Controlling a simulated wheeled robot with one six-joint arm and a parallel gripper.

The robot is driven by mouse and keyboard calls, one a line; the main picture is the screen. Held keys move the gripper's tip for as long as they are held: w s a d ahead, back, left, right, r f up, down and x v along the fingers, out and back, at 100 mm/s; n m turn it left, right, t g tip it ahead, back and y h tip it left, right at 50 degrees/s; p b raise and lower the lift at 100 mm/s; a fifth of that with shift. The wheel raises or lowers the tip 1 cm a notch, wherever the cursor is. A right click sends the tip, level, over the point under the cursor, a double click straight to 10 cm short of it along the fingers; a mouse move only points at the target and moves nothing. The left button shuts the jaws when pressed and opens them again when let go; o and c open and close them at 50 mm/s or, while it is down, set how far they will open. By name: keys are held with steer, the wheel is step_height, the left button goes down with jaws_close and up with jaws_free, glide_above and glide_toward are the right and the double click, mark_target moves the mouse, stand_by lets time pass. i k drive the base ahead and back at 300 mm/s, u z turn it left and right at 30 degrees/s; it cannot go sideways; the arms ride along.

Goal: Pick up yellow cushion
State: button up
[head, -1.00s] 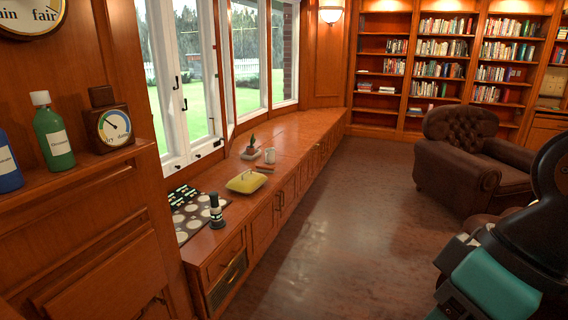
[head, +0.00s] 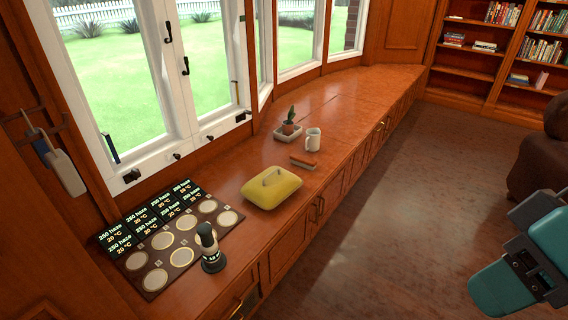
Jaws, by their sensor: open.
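The yellow cushion (head: 271,187) lies on the wooden window-seat counter (head: 335,120). It is a rounded rectangle with a raised strip on its top. My gripper (head: 520,265), with teal jaw parts, is at the right edge of the head view, over the floor and well to the right of the cushion. It is open, and nothing shows between its jaws. Part of it is cut off by the frame edge.
Left of the cushion are a dark mat with pale discs (head: 172,250) and a black-and-cream upright object (head: 209,247). Behind it are a reddish block (head: 303,160), a mug (head: 313,139) and a potted cactus (head: 288,130). An armchair (head: 543,155) stands at right. The floor before the counter is clear.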

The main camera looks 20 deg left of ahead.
mark_target(270, 187)
steer(key=i, duration=2.3)
steer(key=u, duration=2.25)
